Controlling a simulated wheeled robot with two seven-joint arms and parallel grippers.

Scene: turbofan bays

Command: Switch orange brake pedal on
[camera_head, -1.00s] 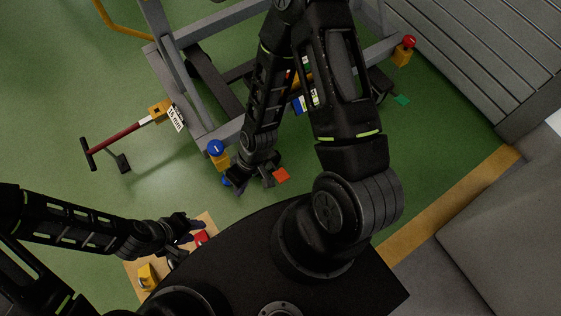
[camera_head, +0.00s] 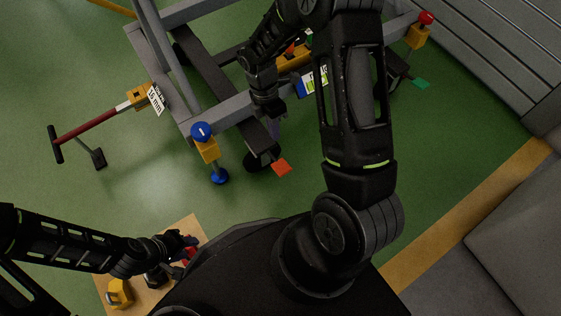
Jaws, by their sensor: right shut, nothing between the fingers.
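The orange brake pedal (camera_head: 281,167) is a small flat tab beside a dark caster wheel (camera_head: 260,158) under the grey cart frame. It sticks out to the lower right of the wheel. My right gripper (camera_head: 274,126) is shut and empty, pointing down by the frame beam, just above the wheel and pedal in the picture. I cannot tell whether its tips touch anything. My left gripper (camera_head: 187,243) is at the lower left over a tan board, by a red object (camera_head: 190,256). Its fingers are too small and dark to read.
The grey cart frame (camera_head: 188,63) has a blue-knobbed yellow jack (camera_head: 206,147), a red-knobbed one (camera_head: 419,34) and a red tow bar (camera_head: 88,127). A green pedal (camera_head: 421,84) is at the right. A yellow object (camera_head: 118,293) is on the tan board (camera_head: 183,226). Green floor is clear in front.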

